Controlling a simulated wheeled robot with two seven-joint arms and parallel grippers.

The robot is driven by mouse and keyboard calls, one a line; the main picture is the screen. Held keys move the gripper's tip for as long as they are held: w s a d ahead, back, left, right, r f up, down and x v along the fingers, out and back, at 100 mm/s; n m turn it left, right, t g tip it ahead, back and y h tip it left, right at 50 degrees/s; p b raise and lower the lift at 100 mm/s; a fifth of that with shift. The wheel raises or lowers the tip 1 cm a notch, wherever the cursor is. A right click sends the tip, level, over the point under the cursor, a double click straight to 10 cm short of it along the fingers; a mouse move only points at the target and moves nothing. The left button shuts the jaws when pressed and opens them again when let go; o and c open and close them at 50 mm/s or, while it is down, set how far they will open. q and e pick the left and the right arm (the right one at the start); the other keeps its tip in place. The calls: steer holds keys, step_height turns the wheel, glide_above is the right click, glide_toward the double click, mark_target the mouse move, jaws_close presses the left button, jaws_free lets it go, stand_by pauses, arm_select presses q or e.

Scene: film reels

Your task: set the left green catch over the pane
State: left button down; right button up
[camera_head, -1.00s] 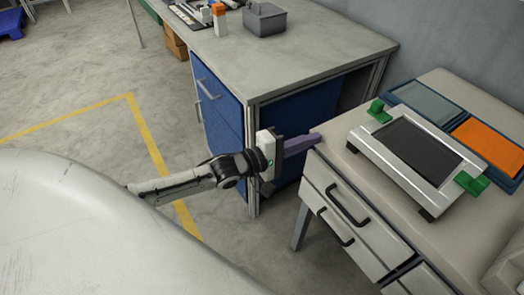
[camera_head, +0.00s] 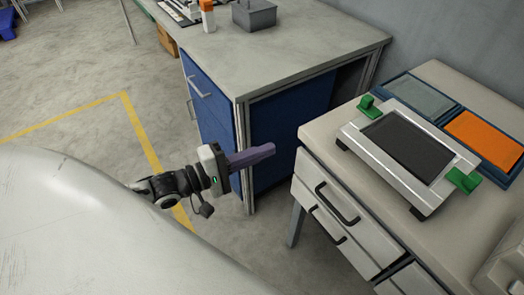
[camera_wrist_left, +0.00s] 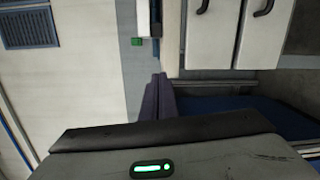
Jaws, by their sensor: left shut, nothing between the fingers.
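The left green catch (camera_head: 370,107) stands at the upper left end of a silver frame with a dark pane (camera_head: 409,145). Its flat green piece appears beside the pane, not over it. The other green catch (camera_head: 463,180) is at the frame's right end. My left gripper (camera_head: 272,149) is shut and empty, its purple fingers pointing right, in the air left of the white drawer table and clear of the frame. In the left wrist view its fingers (camera_wrist_left: 160,82) show closed, with a small green catch (camera_wrist_left: 137,41) beyond them. My right gripper is not in view.
The frame lies on a white table (camera_head: 330,125) with drawers. Behind it are a tray with a grey sheet (camera_head: 422,95) and one with an orange sheet (camera_head: 485,140). A blue-fronted bench (camera_head: 290,60) stands to the left. A grey box (camera_head: 254,14) sits on it.

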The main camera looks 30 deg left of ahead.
arm_select(q)
steer(key=s+d+f+m+g+y, duration=0.3)
steer(key=s+d+f+m, duration=0.1)
steer(key=s+f+m, duration=0.4)
steer(key=s+d+f+m+g+y, duration=0.2)
steer(key=s+d+f+m+g, duration=0.2)
steer(key=s+f+m, duration=0.4)
step_height(320, 180, down, 5)
steer(key=shift+s+d+r+y, duration=0.15)
steer(key=shift+s+d+y, duration=0.2)
steer(key=shift+d, duration=0.2)
